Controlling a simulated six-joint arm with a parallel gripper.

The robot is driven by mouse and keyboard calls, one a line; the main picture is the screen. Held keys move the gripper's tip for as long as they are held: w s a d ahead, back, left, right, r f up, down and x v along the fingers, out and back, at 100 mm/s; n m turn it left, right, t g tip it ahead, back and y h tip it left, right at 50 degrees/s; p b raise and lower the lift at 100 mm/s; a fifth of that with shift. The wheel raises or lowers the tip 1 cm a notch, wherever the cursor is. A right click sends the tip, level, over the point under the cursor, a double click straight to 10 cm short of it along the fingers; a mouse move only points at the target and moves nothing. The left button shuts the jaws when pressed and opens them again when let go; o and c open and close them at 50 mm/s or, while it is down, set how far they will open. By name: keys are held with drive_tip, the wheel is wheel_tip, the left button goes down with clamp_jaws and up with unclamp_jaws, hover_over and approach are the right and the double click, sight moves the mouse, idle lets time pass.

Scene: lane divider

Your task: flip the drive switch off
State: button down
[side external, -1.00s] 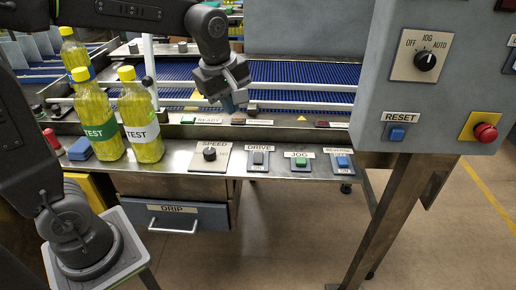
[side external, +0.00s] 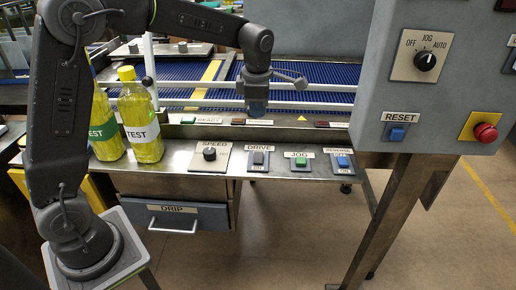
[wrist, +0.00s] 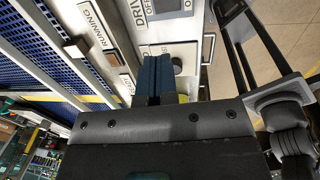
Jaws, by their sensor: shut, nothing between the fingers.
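The drive switch (side external: 258,159) is a dark rocker on a small plate under a DRIVE label, on the steel front panel between the speed knob and the jog button. I cannot tell which way its rocker is tipped. My gripper (side external: 258,113) points down above and behind the switch, in front of the conveyor, apart from the switch. Its blue fingers are shut and empty. In the wrist view the fingers (wrist: 155,75) lie near the speed knob (wrist: 178,65), and part of the drive switch plate (wrist: 168,8) shows at the top edge.
The speed knob (side external: 209,153) is left of the switch; the green jog button (side external: 301,162) and blue reverse switch (side external: 343,161) are right. Yellow test bottles (side external: 139,120) stand at left. A rail (side external: 310,106) runs behind. A grey control cabinet (side external: 430,100) fills the right.

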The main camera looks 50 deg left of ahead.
sight(258, 158)
drive_tip(key=f, duration=0.9)
drive_tip(key=w+a+f, duration=0.1)
drive_tip(key=f, duration=0.4)
drive_tip(key=shift+a, duration=0.1)
drive_tip(key=shift+w+f, duration=0.1)
drive_tip(key=shift+f, duration=0.1)
drive_tip(key=shift+s+d+r, duration=0.25)
drive_tip(key=shift+s+d, duration=0.3)
wheel_tip(258, 158, up, 14)
drive_tip(key=s+d, duration=0.1)
idle(0.5)
